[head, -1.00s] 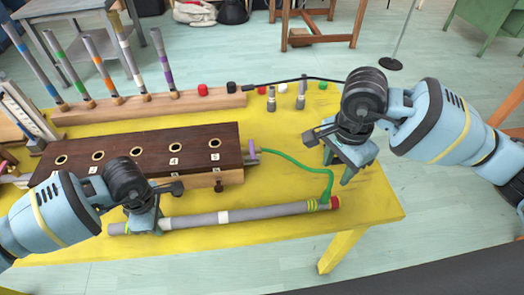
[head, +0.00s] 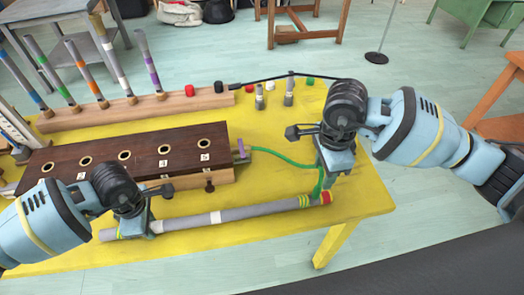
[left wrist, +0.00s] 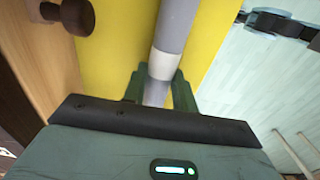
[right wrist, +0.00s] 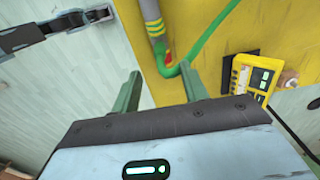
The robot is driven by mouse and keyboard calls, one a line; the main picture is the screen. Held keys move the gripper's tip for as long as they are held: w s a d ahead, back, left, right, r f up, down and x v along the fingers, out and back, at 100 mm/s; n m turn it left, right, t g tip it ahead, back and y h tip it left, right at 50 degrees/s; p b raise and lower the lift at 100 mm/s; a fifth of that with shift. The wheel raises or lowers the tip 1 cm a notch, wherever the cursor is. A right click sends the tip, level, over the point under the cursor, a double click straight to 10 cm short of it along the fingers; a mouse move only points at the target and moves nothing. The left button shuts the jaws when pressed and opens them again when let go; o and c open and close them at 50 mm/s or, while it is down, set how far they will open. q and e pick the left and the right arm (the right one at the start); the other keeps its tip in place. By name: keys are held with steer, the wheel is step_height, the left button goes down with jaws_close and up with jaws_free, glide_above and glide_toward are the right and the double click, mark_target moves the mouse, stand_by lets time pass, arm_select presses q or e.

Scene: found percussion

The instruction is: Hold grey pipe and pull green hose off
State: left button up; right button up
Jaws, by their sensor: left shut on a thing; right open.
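The green hose (head: 285,158) runs from the wooden box to the pipe's ringed right end. My right gripper (head: 325,178) is open above that end. In the right wrist view the hose's bend (right wrist: 172,72) lies near the open fingertips (right wrist: 160,82); contact is unclear.
The dark wooden box (head: 130,160) with several holes stands behind the pipe. A rail (head: 140,108) with upright coloured tubes is further back. A black cable (head: 265,80) and small grey pieces (head: 289,92) lie behind my right gripper. The table's right corner is bare.

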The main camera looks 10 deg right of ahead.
mark_target(319, 186)
step_height(319, 186, down, 8)
steer(key=shift+f, duration=0.1)
stand_by(0.4)
jaws_close()
steer(key=shift+r, duration=0.3)
steer(key=shift+r, duration=0.35)
steer(key=shift+r, duration=0.7)
steer(key=shift+r, duration=1.4)
